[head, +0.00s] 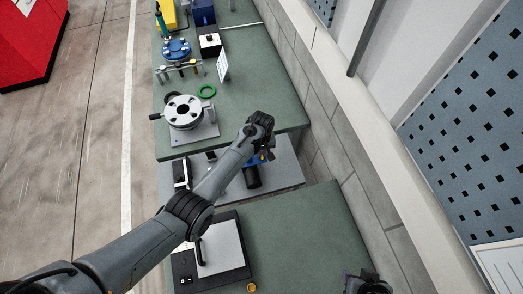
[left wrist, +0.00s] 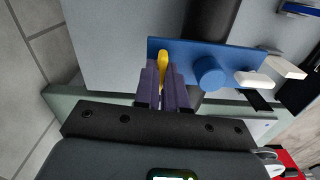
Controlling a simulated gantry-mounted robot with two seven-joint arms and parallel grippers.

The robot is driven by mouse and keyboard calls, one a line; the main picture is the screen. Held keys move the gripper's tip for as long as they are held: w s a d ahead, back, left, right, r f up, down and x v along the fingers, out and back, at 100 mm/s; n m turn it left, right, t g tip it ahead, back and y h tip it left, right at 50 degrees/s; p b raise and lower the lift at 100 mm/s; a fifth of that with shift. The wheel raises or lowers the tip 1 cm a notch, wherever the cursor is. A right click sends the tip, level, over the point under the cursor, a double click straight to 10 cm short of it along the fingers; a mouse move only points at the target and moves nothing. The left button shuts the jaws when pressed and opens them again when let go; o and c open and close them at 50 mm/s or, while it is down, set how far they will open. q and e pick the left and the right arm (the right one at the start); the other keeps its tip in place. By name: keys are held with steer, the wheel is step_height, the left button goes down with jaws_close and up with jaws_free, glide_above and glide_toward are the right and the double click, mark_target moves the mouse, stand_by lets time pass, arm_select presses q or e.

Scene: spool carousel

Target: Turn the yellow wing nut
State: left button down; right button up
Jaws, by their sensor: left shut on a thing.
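The yellow wing nut (left wrist: 163,60) stands upright on a blue plate (left wrist: 225,51) in the left wrist view. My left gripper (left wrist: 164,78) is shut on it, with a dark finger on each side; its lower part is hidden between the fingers. In the head view my left gripper (head: 266,154) hangs over the grey shelf, and the wing nut cannot be made out there. My right gripper (head: 367,284) shows only in part at the bottom edge, away from the nut; its fingers are unclear.
A blue knob (left wrist: 208,73) and a white lever (left wrist: 253,79) sit right of the nut. A black cylinder (head: 252,177) is by the left gripper. The near green bench (head: 310,230) is largely clear.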

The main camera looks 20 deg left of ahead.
arm_select(q)
steer(key=m+p, duration=0.1)
steer(key=m, duration=0.2)
steer(key=shift+m, duration=0.3)
steer(key=m+p, duration=0.1)
steer(key=m, duration=0.3)
steer(key=shift+m, duration=0.3)
steer(key=m, duration=0.4)
steer(key=shift+m, duration=2.5)
steer(key=c, duration=1.2)
jaws_free()
